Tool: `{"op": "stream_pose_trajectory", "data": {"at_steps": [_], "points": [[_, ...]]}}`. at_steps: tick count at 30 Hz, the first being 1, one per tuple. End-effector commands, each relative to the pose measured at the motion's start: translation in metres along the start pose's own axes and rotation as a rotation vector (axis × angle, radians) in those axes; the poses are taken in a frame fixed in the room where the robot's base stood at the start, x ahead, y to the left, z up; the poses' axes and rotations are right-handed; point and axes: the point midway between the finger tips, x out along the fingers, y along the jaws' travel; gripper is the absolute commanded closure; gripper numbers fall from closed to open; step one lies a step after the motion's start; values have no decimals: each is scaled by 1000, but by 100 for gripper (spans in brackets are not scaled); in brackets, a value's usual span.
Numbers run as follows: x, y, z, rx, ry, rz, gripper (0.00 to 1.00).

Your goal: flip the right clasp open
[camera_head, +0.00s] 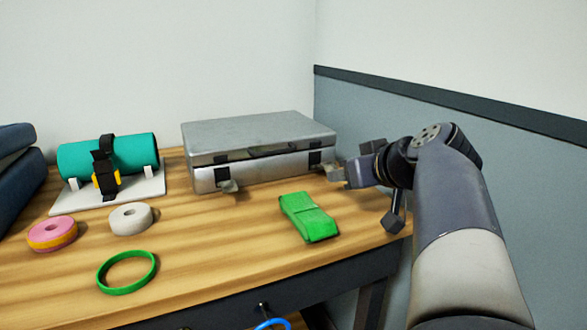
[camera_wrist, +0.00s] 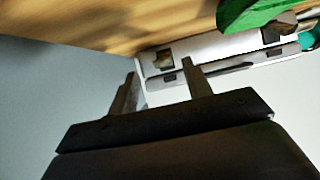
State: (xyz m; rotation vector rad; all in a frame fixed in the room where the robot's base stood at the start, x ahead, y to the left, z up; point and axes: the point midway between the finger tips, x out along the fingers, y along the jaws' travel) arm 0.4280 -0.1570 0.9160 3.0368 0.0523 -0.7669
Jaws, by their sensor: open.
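A closed silver case (camera_head: 255,132) lies on the table, its front facing me. The right clasp (camera_head: 315,158) is near the right end of its front; in the wrist view it (camera_wrist: 163,60) shows just beyond my fingertips. Its lever's position is hard to make out. The left clasp (camera_head: 226,184) has a lever sticking out from the case front, also seen in the wrist view (camera_wrist: 279,29). My gripper (camera_head: 336,172) is open and empty at the case's front right corner. In the wrist view its two fingers (camera_wrist: 160,68) are apart; contact cannot be told.
A folded green strap (camera_head: 308,217) lies in front of the case. A teal roll (camera_head: 130,152) on a white stand, a pink-orange roll (camera_head: 52,233), a white roll (camera_head: 130,218) and a green ring (camera_head: 126,272) are left. A grey wall (camera_head: 450,120) is close on the right.

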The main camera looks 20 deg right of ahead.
Motion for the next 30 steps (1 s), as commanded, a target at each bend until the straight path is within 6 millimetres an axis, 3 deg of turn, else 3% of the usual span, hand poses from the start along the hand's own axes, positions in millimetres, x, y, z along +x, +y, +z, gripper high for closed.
{"op": "stream_pose_trajectory", "data": {"at_steps": [4, 12, 24, 30], "points": [[-29, 1, -2, 2, 1, 4, 53], [-50, 0, 0, 2, -1, 0, 53], [-49, 0, 1, 1, -2, -2, 53], [-33, 0, 2, 2, -4, -5, 53]]}}
